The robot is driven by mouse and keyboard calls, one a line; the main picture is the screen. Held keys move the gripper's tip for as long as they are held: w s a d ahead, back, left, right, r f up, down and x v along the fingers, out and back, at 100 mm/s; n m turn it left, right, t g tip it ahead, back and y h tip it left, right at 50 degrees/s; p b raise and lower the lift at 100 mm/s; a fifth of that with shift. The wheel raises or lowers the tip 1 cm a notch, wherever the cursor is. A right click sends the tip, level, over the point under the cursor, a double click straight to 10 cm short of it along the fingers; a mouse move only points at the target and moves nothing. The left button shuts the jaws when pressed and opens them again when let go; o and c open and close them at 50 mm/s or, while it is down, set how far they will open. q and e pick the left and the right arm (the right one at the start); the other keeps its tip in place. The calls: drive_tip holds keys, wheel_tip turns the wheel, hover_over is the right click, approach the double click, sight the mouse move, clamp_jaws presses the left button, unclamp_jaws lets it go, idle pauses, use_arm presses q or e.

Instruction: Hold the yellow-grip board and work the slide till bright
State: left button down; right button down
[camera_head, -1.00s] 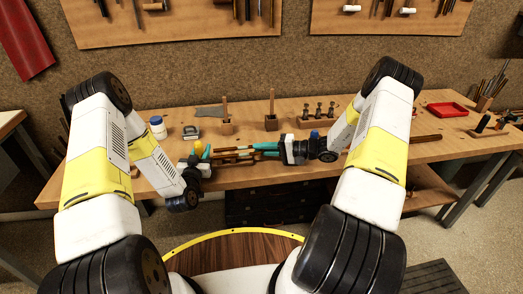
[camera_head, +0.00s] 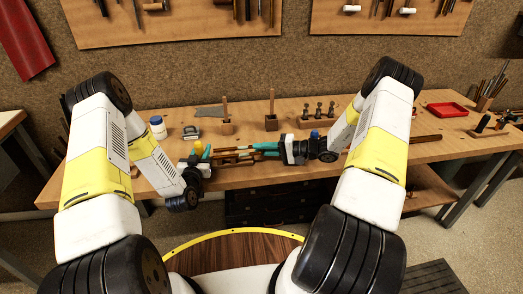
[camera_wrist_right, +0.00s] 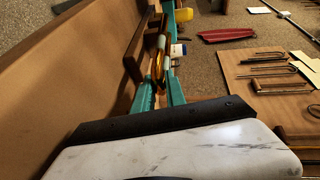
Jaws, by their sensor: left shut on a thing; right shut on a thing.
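My left gripper (camera_head: 206,154) is at the bench front with its teal fingers closed around the board, beside the yellow grip (camera_head: 198,147). The yellow grip also shows at the top of the right wrist view (camera_wrist_right: 183,15). My right gripper (camera_head: 266,148) points left toward it, shut on the slide. The fingers hide the gripped parts, and I cannot tell how bright the slide is.
The bench (camera_head: 110,180) runs beneath both grippers. Behind them stand a white jar with a blue lid (camera_head: 157,128), wooden blocks with upright posts (camera_head: 271,122) and a rack of small parts (camera_head: 318,121). A red tray (camera_head: 446,110) sits far right.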

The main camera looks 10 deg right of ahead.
sight(252, 158)
drive_tip(key=shift+s+d+f, duration=0.1)
drive_tip(key=shift+d+f, duration=0.05)
drive_tip(key=shift+f, duration=0.2)
drive_tip(key=shift+a, duration=1.95)
drive_tip(key=c, duration=1.4)
unclamp_jaws()
drive_tip(key=shift+c, duration=0.2)
drive_tip(key=v, duration=1.2)
drive_tip(key=shift+r, duration=0.2)
